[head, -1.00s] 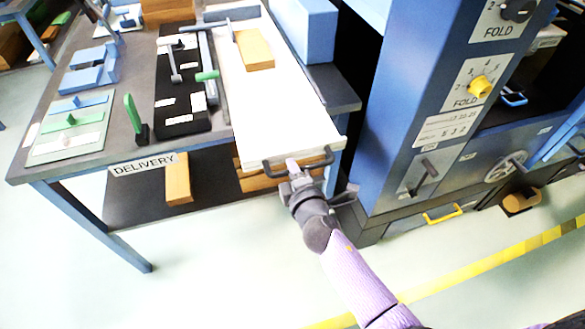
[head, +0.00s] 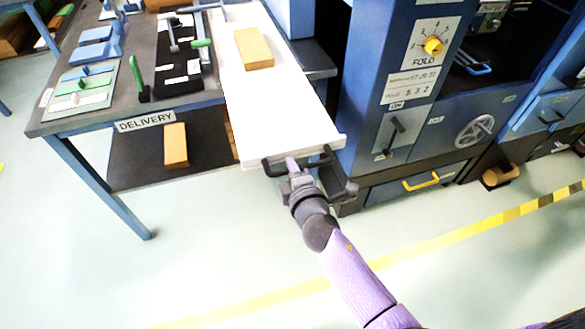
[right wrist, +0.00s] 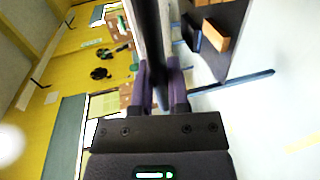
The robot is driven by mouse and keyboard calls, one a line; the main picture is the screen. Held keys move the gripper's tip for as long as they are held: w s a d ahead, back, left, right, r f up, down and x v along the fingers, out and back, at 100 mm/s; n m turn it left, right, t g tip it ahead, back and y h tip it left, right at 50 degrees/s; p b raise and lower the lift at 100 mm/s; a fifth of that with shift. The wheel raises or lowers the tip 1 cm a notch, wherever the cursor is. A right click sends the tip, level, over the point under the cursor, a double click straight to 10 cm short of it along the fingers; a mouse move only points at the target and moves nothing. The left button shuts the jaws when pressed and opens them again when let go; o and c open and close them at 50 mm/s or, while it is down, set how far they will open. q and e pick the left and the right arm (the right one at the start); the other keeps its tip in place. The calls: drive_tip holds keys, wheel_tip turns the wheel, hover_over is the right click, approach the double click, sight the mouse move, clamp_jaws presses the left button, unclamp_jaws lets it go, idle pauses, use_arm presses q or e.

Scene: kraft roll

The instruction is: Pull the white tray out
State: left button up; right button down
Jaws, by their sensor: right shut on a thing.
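The white tray (head: 275,105) is a long flat board that sticks out past the front edge of the delivery table. It has a dark handle (head: 268,169) across its front end. A tan block (head: 253,48) lies on the tray toward its far part. My right gripper (head: 291,165) is shut on the handle at its middle. In the right wrist view the gripper's fingers (right wrist: 160,90) close on a dark bar, with the pale tray edge beyond. My left gripper is not in view.
The delivery table (head: 110,110) stands at left, with a tan block (head: 175,145) on its lower shelf. The blue machine (head: 385,90) with knobs stands close on the right. The floor in front is clear, with a yellow-black stripe (head: 450,237).

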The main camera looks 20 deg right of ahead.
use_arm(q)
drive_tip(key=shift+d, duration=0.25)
use_arm(e)
drive_tip(key=c, duration=0.6)
unclamp_jaws()
drive_tip(key=shift+c, duration=0.2)
use_arm(q)
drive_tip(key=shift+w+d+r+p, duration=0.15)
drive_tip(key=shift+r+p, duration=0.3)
drive_tip(key=shift+p, duration=0.05)
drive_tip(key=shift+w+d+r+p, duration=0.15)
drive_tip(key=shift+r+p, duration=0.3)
use_arm(e)
drive_tip(key=v, duration=1)
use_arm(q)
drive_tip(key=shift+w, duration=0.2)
use_arm(e)
drive_tip(key=shift+w, duration=0.1)
